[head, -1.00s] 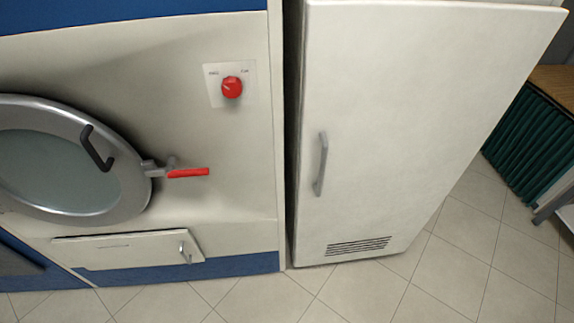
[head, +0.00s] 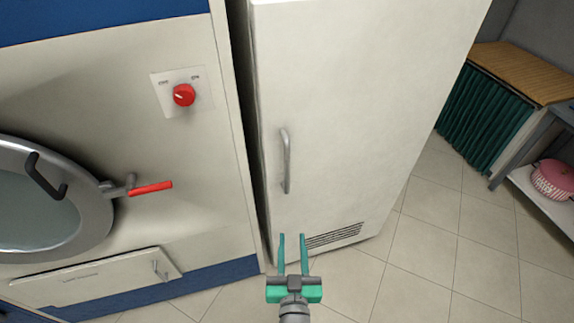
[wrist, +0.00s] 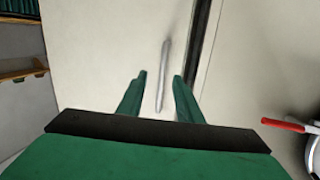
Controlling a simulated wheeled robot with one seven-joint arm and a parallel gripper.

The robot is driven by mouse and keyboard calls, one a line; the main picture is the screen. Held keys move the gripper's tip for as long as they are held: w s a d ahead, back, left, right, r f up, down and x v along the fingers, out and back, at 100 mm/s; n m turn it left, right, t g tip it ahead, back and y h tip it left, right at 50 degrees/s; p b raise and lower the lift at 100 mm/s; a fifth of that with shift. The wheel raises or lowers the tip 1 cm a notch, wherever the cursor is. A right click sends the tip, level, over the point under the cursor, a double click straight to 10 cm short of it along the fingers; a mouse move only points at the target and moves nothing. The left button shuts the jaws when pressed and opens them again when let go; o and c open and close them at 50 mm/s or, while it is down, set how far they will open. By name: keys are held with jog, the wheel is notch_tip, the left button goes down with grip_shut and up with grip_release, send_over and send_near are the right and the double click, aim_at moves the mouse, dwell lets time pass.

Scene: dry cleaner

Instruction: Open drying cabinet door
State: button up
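The drying cabinet is a tall white cabinet; its door (head: 350,110) is shut and fills the middle of the head view. A grey vertical bar handle (head: 287,162) sits near the door's left edge. My gripper (head: 292,240) has green fingers that are open and empty, in front of the cabinet's lower part and below the handle in the picture. In the wrist view the handle (wrist: 163,77) shows between and beyond the fingertips (wrist: 160,76). The gripper appears apart from the handle.
A washing machine with a round door (head: 45,200), red-tipped lever (head: 150,188) and red knob (head: 184,95) stands close at the left. At the right are a wooden-topped unit with green curtain (head: 487,120) and a shelf with a pink basket (head: 554,179). The tiled floor (head: 430,230) between is clear.

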jog(key=n+y, duration=0.2)
send_near(287, 168)
jog(key=shift+t, duration=0.4)
jog(key=w, duration=0.3)
jog(key=w+a, duration=0.1)
jog(key=w, duration=0.6)
jog(key=shift+w+a+f, duration=0.15)
jog(key=shift+w+f, duration=0.1)
jog(key=shift+w, duration=0.1)
grip_shut()
